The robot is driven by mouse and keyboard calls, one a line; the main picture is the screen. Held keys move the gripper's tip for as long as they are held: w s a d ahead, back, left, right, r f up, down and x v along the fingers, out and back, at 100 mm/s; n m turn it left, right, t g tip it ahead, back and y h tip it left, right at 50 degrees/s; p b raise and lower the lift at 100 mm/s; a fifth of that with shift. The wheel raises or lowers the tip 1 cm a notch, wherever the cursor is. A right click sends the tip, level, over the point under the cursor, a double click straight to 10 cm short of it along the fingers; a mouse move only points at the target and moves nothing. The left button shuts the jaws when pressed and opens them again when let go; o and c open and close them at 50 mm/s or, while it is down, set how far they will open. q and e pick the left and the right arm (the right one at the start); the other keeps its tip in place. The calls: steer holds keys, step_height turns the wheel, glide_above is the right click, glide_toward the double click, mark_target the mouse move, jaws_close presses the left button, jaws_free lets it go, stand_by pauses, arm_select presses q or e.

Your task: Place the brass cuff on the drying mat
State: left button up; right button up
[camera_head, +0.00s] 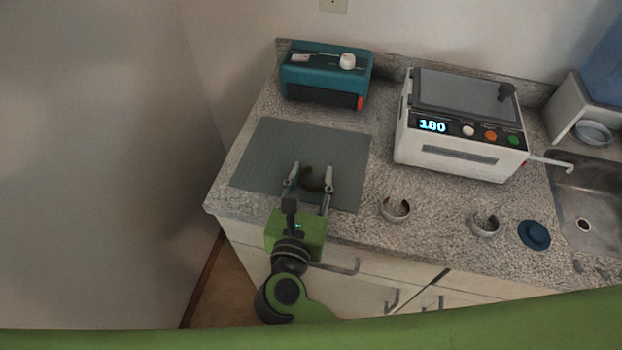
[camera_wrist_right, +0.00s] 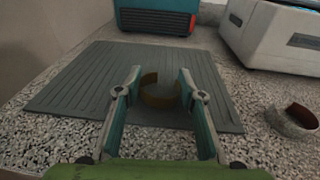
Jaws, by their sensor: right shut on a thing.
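The brass cuff (camera_wrist_right: 158,92) is a brownish open ring between the fingers of my right gripper (camera_wrist_right: 158,88) in the right wrist view. In the head view the cuff (camera_head: 311,180) looks dark, and my right gripper (camera_head: 311,176) is shut on it. The cuff is over the near part of the grey-green ribbed drying mat (camera_head: 290,145). I cannot tell whether it touches the mat. The mat (camera_wrist_right: 85,80) also shows in the wrist view, partly hidden by the fingers. My left gripper is not in view.
Two silvery open cuffs (camera_head: 395,209) (camera_head: 485,225) and a blue round object (camera_head: 534,235) are on the granite counter to the right. A teal device (camera_head: 326,75) stands behind the mat. A white machine reading 180 (camera_head: 460,145) is at the back, near the sink (camera_head: 590,205).

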steer(key=o, duration=1.1)
steer(key=shift+f, duration=0.1)
steer(key=shift+c, duration=0.2)
steer(key=shift+s+r, duration=0.15)
steer(key=shift+r, duration=0.05)
steer(key=b+v, duration=0.3)
steer(key=v, duration=0.8)
steer(key=shift+s, duration=0.4)
steer(key=shift+a, duration=0.15)
